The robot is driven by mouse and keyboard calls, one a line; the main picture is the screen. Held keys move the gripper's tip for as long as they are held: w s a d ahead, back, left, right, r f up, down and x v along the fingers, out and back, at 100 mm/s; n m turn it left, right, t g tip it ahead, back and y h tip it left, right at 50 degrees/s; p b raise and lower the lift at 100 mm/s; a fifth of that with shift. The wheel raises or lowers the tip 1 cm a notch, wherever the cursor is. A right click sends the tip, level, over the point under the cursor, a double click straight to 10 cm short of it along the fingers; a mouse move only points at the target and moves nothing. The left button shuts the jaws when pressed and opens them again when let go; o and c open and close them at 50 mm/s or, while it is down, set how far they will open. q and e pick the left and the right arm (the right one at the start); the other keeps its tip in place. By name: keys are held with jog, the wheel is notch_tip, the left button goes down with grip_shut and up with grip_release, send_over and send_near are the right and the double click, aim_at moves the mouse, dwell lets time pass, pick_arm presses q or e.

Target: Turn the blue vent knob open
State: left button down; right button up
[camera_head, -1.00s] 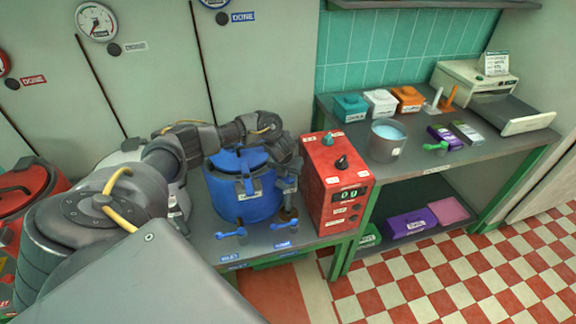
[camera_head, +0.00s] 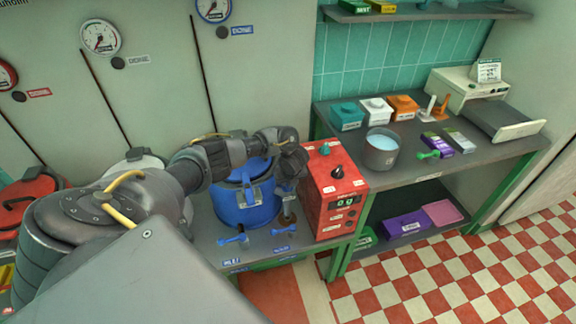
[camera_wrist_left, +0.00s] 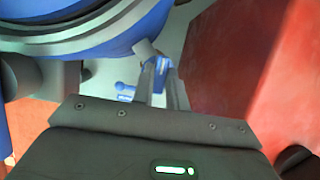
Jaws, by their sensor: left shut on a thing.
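The blue kettle (camera_head: 244,208) stands on the grey bench left of the red control box. My left arm reaches over its lid, and my left gripper (camera_head: 287,192) points down into the gap between kettle and box. In the left wrist view, the fingers (camera_wrist_left: 160,82) are close together on a small blue part (camera_wrist_left: 159,60), taken as the blue vent knob. The fingers cover most of it, so its angle cannot be told. The kettle's blue side (camera_wrist_left: 75,35) shows at the upper left. My right gripper is not in view.
The red control box (camera_head: 332,190) stands close to the right of my gripper. Two blue levers, one at the left (camera_head: 233,239) and one at the right (camera_head: 284,231), lie in front of the kettle. A pot (camera_head: 381,150) stands on the right-hand table.

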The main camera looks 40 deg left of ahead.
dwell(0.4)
pick_arm(q)
jog(key=c, duration=1.4)
grip_release()
jog(key=p+v, duration=0.4)
jog(key=v, duration=0.6)
jog(key=shift+s+r+p, duration=0.25)
jog(key=shift+r+p, duration=0.1)
jog(key=shift+p, duration=0.05)
jog(key=shift+d, duration=0.15)
